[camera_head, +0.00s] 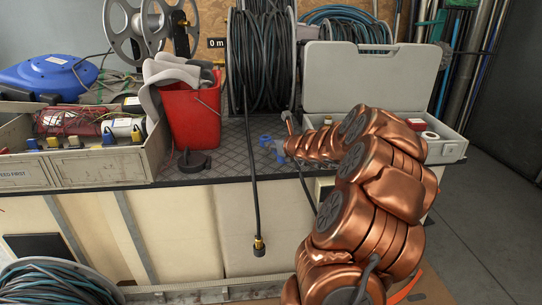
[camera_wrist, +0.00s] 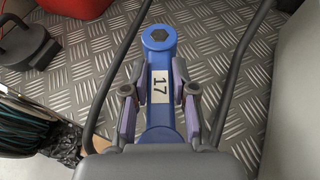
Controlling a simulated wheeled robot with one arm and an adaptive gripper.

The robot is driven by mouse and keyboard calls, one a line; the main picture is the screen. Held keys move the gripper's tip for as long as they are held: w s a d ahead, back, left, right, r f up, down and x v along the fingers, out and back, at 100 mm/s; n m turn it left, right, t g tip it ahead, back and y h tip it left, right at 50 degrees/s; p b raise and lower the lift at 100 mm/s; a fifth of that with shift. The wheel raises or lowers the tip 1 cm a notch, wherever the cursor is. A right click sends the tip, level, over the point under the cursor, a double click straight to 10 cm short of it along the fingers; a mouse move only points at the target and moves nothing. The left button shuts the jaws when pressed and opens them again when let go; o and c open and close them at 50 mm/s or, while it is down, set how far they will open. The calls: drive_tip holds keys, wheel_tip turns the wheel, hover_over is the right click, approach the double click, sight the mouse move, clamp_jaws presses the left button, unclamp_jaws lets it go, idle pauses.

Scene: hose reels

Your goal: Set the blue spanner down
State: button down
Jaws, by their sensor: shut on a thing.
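In the wrist view the blue spanner (camera_wrist: 159,45) has a ring end with a dark hexagon and a white label reading 17. My gripper (camera_wrist: 159,85) is shut on its shaft, one finger on each side. The ring end points away from the gripper, over the grey tread-plate bench top (camera_wrist: 215,40). I cannot tell whether the spanner touches the plate. In the head view the blue spanner (camera_head: 268,141) is small and partly hidden by my gripper (camera_head: 283,143), low over the bench between the hose reel and the white case.
A red bucket (camera_head: 193,118) with grey cloth stands left, a dark round object (camera_head: 194,161) before it. A hose reel (camera_head: 262,60) stands behind. A black hose (camera_head: 251,165) hangs over the front edge. An open white case (camera_head: 447,144) is right. Some bare plate shows between.

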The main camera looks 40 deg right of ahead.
sight(272, 152)
drive_tip(key=shift+w, duration=0.55)
drive_tip(key=shift+w+f+b, duration=0.15)
drive_tip(key=shift+f+b, duration=1.05)
drive_tip(key=shift+f, duration=0.55)
drive_tip(key=shift+f, duration=0.2)
drive_tip(key=c, duration=0.9)
unclamp_jaws()
drive_tip(key=shift+c, duration=0.2)
drive_tip(key=shift+r, duration=0.2)
drive_tip(key=shift+s+r, duration=0.1)
drive_tip(key=shift+s, duration=0.1)
drive_tip(key=p+v, duration=0.3)
drive_tip(key=v, duration=0.8)
drive_tip(key=shift+s, duration=0.3)
drive_tip(key=shift+a, duration=0.15)
